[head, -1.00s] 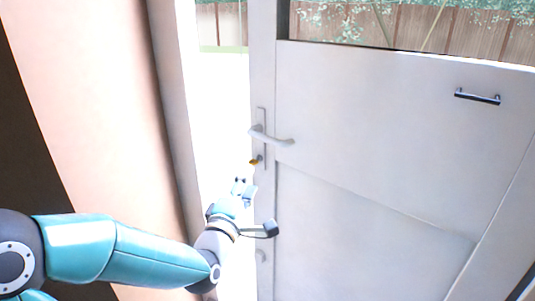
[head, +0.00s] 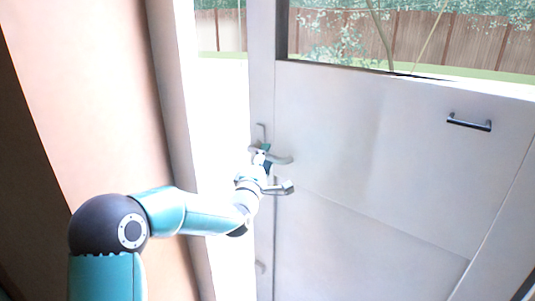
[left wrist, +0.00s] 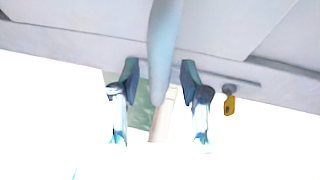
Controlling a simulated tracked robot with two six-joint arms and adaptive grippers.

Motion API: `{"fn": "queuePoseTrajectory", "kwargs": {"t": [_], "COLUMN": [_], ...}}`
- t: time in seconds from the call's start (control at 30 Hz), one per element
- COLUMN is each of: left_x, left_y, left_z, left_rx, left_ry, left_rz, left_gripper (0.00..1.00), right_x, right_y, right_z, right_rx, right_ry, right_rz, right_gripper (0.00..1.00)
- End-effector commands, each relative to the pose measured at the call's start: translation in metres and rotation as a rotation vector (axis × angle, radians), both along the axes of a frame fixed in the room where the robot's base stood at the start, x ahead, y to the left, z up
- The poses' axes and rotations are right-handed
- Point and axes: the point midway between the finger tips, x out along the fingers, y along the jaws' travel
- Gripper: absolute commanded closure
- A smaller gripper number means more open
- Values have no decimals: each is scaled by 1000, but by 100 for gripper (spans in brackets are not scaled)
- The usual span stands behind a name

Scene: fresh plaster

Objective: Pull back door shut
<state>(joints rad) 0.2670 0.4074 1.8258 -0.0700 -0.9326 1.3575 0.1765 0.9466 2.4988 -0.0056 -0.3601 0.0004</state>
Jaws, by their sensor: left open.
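The pale grey back door (head: 370,130) stands ajar, with a bright gap between its left edge and the frame (head: 172,120). Its lever handle (head: 275,157) is on the left edge. My left gripper (head: 268,170) is at the handle, just below the lever. In the left wrist view the handle (left wrist: 163,50) runs between the two open fingers (left wrist: 160,80). I cannot tell whether they touch it. A key with an orange tag (left wrist: 229,104) hangs beside the handle plate. My right gripper is not in view.
A dark pull bar (head: 469,122) is on the right of the door. A window in the door's upper part shows a wooden fence (head: 420,45) and greenery outside. A pinkish wall (head: 80,90) stands at the left.

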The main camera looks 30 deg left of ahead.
Motion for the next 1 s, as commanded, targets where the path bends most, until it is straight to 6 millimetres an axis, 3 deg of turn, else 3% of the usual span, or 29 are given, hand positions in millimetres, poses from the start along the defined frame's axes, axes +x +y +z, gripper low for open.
{"fn": "queuePoseTrajectory", "kwargs": {"t": [0.4, 0.7, 1.0], "left_x": [8, 8, 9], "left_y": [3, 3, -2], "left_z": [1, 1, 0], "left_rx": [1, 1, 1], "left_ry": [1, 1, 2], "left_rz": [0, 0, -3], "left_gripper": [55, 100, 100], "right_x": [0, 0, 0], "right_y": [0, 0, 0], "right_z": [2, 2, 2], "right_rx": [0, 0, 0], "right_ry": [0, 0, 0], "right_rz": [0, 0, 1], "right_gripper": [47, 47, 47]}}
